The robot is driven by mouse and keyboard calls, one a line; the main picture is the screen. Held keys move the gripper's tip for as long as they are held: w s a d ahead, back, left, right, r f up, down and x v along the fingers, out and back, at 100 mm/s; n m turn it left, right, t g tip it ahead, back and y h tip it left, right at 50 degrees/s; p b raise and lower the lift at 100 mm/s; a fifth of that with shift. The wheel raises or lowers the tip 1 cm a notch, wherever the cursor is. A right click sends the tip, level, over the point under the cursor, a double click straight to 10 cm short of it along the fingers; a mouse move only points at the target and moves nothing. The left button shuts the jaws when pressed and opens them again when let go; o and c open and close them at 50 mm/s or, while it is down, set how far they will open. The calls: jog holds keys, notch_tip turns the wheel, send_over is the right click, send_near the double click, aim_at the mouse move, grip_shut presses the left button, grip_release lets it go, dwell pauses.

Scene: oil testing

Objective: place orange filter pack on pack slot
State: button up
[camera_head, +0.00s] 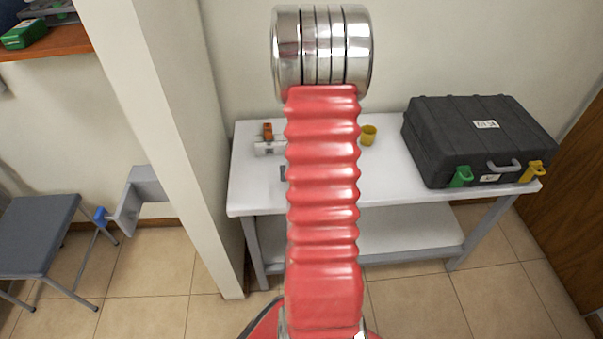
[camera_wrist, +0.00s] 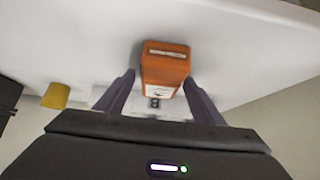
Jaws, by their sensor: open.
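The orange filter pack (camera_wrist: 165,68) is between the two fingers of my gripper (camera_wrist: 159,77) in the wrist view, with a pale label on its near end. The fingers are open, one on each side; I cannot tell whether either touches it. A white holder (camera_wrist: 104,97) shows partly behind the left finger and pack. In the head view an orange piece (camera_head: 267,131) is at the white holder (camera_head: 268,149) on the table's left part. My arm hides my gripper there. I cannot tell whether the pack is seated in a slot.
The white table (camera_head: 252,190) also bears a yellow cup (camera_head: 368,135) right of my arm and a black case (camera_head: 480,140) with green and yellow clips at the right. A pale pillar (camera_head: 165,130) stands left of the table.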

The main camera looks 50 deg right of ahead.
jog(key=v, duration=1.2)
dwell(0.3)
dwell(0.8)
jog(key=w+a+r+n+y, duration=0.25)
jog(key=a+r, duration=0.35)
jog(key=a, duration=0.3)
jog(key=w+a+r+n+y, duration=0.15)
jog(key=w+a+r, duration=0.35)
jog(key=a, duration=0.5)
jog(key=s+a+r+n+y, duration=0.1)
jog(key=s+a+r+n, duration=0.2)
jog(key=a, duration=0.5)
jog(key=s+a+r+n+y, duration=0.1)
jog(key=s+a+r+n, duration=0.1)
jog(key=s+a+r, duration=0.3)
jog(key=s+a, duration=0.1)
jog(key=a, duration=0.3)
jog(key=shift+s+a+r+n, duration=0.25)
jog(key=shift+r+n, duration=0.15)
jog(key=shift+c, duration=0.6)
